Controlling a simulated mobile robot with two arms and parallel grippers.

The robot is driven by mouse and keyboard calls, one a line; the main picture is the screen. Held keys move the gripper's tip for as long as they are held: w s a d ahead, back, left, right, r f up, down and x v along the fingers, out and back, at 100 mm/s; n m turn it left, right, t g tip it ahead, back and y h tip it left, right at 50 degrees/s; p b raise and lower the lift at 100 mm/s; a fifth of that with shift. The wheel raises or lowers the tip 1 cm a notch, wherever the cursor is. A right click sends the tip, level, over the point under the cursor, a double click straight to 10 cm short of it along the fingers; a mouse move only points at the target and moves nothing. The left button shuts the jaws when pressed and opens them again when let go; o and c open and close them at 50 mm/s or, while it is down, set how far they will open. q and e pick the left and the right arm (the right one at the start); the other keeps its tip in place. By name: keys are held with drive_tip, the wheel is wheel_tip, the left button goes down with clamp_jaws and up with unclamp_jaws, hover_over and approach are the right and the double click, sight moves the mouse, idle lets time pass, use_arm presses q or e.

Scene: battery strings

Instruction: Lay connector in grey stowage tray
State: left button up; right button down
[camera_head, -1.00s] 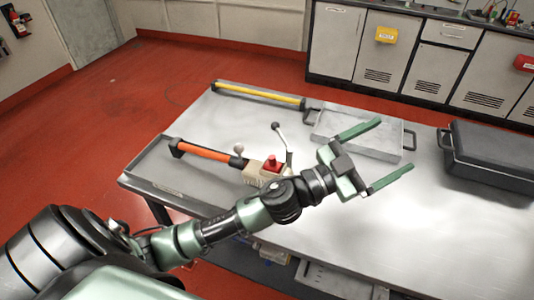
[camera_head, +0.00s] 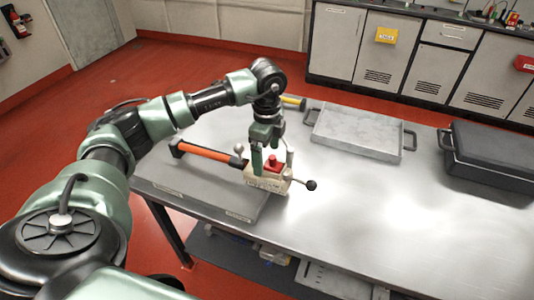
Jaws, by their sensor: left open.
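A beige connector block (camera_head: 268,184) with a red button on top sits at the right edge of a grey slab on the table. An orange bar (camera_head: 205,151) runs left from it. It has a pale-knobbed lever and a black-knobbed lever (camera_head: 310,185), which lies out to the right. My left gripper (camera_head: 271,162) points down at the connector, open, its fingers beside the red button. I cannot tell whether they touch the block. The grey stowage tray (camera_head: 358,133), with a handle at each end, stands behind to the right and looks empty. My right gripper is not in view.
A dark lidded case (camera_head: 490,155) stands at the table's right end. A yellow bar (camera_head: 293,102) lies at the back, mostly hidden by my left arm. The table (camera_head: 390,225) is clear at the front right. Cabinets (camera_head: 385,65) line the far wall.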

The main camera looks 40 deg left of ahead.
sight(267, 173)
use_arm(q)
drive_tip(key=shift+d+f+p, duration=0.1)
drive_tip(key=shift+f+p, duration=0.6)
drive_tip(key=shift+f, duration=3.25)
clamp_jaws()
